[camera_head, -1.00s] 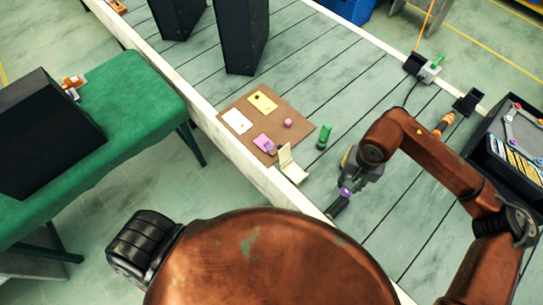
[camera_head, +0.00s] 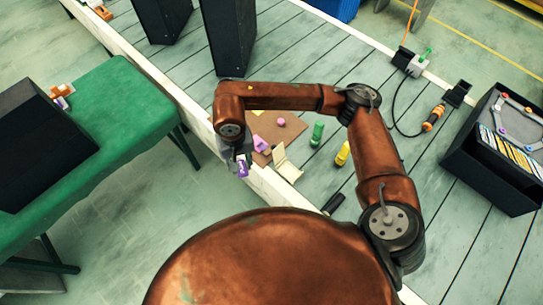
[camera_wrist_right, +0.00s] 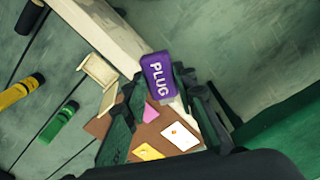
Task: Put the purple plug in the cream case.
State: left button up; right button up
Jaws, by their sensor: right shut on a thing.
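The purple plug (camera_head: 243,169), a small block lettered "PLUG", is held at the fingertips of my right gripper (camera_head: 239,159). In the right wrist view the plug (camera_wrist_right: 158,78) sticks out from the dark fingers, lettering facing the camera. In the head view, the gripper appears over the pale edge of the planked platform, left of the cream case. The cream case (camera_head: 287,163) stands open with its lid raised on the platform; it also shows in the wrist view (camera_wrist_right: 97,75), apart from the plug. My left gripper is not in view.
Green (camera_head: 317,133) and yellow (camera_head: 342,154) cylinders and a black one (camera_head: 333,204) are near the case. A green table (camera_head: 125,115) is left.

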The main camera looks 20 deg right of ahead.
jog(key=shift+w+d+f+m, duration=0.15)
jog(key=shift+w+m, duration=0.15)
jog(key=shift+m, duration=0.6)
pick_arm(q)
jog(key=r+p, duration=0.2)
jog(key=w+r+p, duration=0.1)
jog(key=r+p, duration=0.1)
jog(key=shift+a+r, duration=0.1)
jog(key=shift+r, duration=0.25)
pick_arm(e)
jog(key=w+d+f+m, duration=0.1)
jog(key=d+f+m, duration=0.6)
jog(key=m, duration=0.7)
jog(key=w+d+f+m, duration=0.1)
jog(key=d+f+m, duration=0.6)
jog(key=d+m, duration=0.5)
jog(key=m, duration=0.2)
jog(key=shift+d+m, duration=0.15)
jog(key=shift+m, duration=0.25)
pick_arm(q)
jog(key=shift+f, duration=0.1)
